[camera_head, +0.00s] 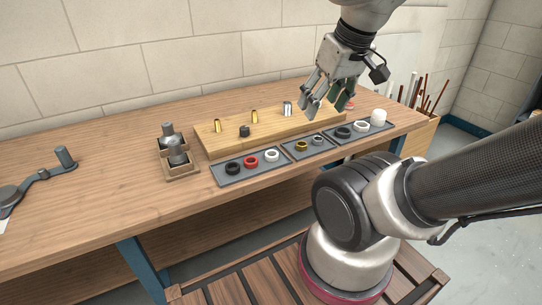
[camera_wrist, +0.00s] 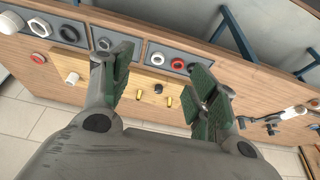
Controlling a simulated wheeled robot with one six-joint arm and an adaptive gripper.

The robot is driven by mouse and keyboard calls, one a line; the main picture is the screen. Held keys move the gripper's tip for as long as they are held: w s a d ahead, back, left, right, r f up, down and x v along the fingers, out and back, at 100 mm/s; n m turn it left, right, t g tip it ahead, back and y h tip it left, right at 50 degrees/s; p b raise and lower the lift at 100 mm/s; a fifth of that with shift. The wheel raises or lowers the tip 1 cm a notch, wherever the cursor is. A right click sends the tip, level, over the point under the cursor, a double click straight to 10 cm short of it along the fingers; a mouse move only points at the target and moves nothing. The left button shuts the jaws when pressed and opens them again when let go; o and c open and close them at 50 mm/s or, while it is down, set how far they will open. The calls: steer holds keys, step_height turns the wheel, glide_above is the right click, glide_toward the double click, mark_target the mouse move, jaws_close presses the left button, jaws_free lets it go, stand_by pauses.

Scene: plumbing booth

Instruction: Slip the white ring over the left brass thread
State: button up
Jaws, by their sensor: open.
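A white ring (camera_head: 271,156) lies at the right end of the left tray, beside a red ring (camera_head: 251,161) and a black ring (camera_head: 234,168). My gripper (camera_head: 325,105) is open and empty, above the right part of the board. In the wrist view, the left tray's white ring (camera_wrist: 157,58) and the left brass thread (camera_wrist: 172,100) show between the fingers.
The middle tray holds a brass ring (camera_head: 301,146) and a grey ring (camera_head: 318,140). A metal fitting in a wooden holder (camera_head: 175,150) stands left of the board.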

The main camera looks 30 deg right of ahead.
steer(key=o, duration=0.6)
steer(key=shift+w+f, duration=0.1)
steer(key=shift+f, duration=0.2)
steer(key=o, duration=0.3)
steer(key=w+f+g, duration=0.1)
steer(key=f, duration=0.1)
steer(key=w+f+g, duration=0.1)
steer(key=w+f, duration=0.1)
steer(key=w+f+g, duration=0.2)
steer(key=f, duration=0.1)
steer(key=shift+a+m, duration=0.3)
steer(key=shift+a, duration=0.05)
steer(key=w+f+m, duration=0.3)
steer(key=w+f+m+g, duration=0.1)
steer(key=w+f+m, duration=0.2)
steer(key=f, duration=0.1)
steer(key=w+a+f+m, duration=0.1)
steer(key=w+f+m, duration=0.3)
steer(key=shift+f+g, duration=0.1)
steer(key=shift+g, duration=0.2)
steer(key=w+m, duration=0.1)
steer(key=m, duration=0.1)
steer(key=w+m+t, duration=0.1)
steer(key=w+m, duration=0.1)
steer(key=m, duration=0.3)
steer(key=shift+w, duration=0.4)
steer(key=shift+f, duration=3.4)
